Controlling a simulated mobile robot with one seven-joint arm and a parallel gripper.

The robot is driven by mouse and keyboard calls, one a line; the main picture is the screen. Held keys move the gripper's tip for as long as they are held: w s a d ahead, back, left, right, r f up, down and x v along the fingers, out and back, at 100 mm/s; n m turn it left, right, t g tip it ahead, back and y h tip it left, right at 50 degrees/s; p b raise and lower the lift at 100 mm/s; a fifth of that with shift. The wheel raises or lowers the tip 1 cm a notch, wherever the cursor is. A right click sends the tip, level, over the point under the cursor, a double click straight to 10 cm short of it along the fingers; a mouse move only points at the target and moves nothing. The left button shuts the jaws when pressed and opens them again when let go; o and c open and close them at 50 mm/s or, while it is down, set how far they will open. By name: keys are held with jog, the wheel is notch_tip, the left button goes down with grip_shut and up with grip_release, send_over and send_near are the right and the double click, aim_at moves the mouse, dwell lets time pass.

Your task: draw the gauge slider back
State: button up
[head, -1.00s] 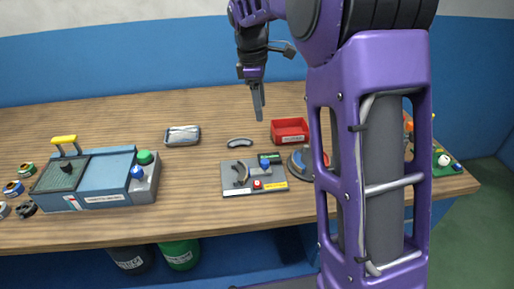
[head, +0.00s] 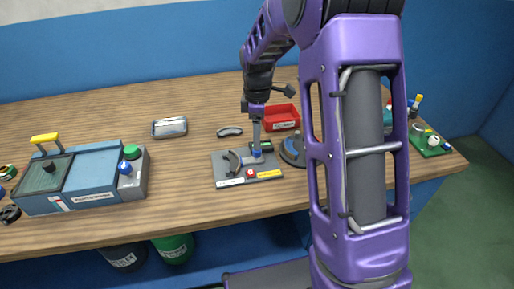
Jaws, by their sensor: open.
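The gauge (head: 222,178) is a grey plate on the wooden bench. It carries a curved dark jaw, a small dark green block (head: 266,146), a blue knob (head: 257,154), a red button (head: 250,173) and a yellow strip along the front. Which of these parts is the slider I cannot tell for sure. My gripper (head: 256,143) points down over the back of the plate, with its fingertips right by the blue knob. The fingers look narrow from here and partly overlap the knob area. I cannot tell whether they touch it.
A red bin (head: 281,117) stands just behind and right of the plate. A round grey-blue object (head: 293,150) is close on the right, partly behind my arm. A curved dark piece (head: 229,132) and a metal tray (head: 170,127) lie behind. A blue machine (head: 85,178) stands left.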

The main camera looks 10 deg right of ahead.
send_over(252, 156)
jog(key=s+d, duration=0.1)
jog(key=s, duration=0.1)
jog(key=f, duration=0.5)
jog(key=shift+w+d, duration=0.15)
jog(key=shift+w, duration=0.05)
jog(key=shift+r, duration=0.1)
grip_shut()
dwell(0.8)
